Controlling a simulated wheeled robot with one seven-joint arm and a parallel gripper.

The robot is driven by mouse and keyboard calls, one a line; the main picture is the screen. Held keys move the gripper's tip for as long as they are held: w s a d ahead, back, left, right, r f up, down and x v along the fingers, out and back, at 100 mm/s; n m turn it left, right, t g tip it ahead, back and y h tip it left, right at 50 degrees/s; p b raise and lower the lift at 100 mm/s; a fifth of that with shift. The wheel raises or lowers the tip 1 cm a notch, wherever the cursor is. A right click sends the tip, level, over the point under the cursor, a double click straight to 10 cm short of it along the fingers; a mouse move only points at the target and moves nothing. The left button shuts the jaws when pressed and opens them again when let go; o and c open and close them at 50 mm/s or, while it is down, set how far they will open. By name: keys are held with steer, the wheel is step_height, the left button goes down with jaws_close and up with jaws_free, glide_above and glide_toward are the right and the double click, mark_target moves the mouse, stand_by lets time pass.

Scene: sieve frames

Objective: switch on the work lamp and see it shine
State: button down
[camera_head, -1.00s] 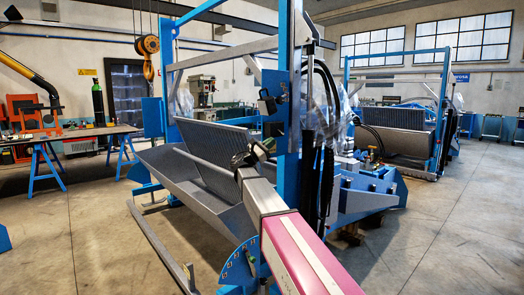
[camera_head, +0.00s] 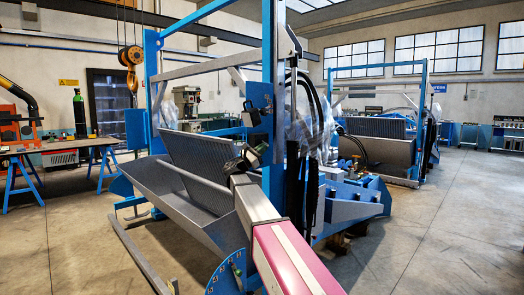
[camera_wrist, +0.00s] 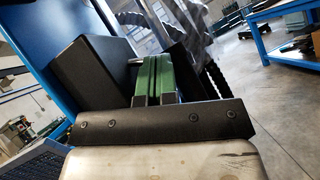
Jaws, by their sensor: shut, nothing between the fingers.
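A black box-shaped fitting (camera_head: 257,118) is on the upright blue post of the nearest machine; it may be the work lamp, but I cannot be sure. No glow shows on it. In the wrist view a black box (camera_wrist: 92,72) stands beside a blue panel, just left of my fingers. My gripper (camera_head: 261,148) is just below the fitting in the head view. Its two green-sided fingers are together and empty in the wrist view (camera_wrist: 149,56). I cannot tell whether the fingertips touch anything. No switch is clearly visible.
The blue-framed machine (camera_head: 273,60) with its grey trough (camera_head: 185,195) stands close behind my arm. Black hoses (camera_head: 318,110) hang right of the post. A work table (camera_head: 75,133) is at the left. The floor at the right is open.

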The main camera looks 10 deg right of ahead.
steer(key=shift+s+d+r+n+t, duration=0.1)
steer(key=shift+n+t, duration=0.35)
steer(key=shift+n, duration=0.2)
steer(key=shift+s+r+n+t, duration=0.1)
steer(key=shift+n+t, duration=0.35)
steer(key=shift+n, duration=0.2)
steer(key=n+t+y, duration=0.2)
steer(key=n, duration=0.2)
steer(key=r+n+t+y, duration=0.1)
steer(key=n+t+y, duration=0.1)
steer(key=n, duration=0.1)
steer(key=n+t+y, duration=0.1)
steer(key=n+t, duration=0.2)
steer(key=n, duration=0.1)
steer(key=shift+s+d+r+n+y, duration=0.25)
steer(key=shift+s+r+n+y, duration=0.05)
steer(key=shift+r+y, duration=0.1)
steer(key=v, duration=1.4)
steer(key=shift+s+d, duration=0.25)
steer(key=shift+s, duration=0.1)
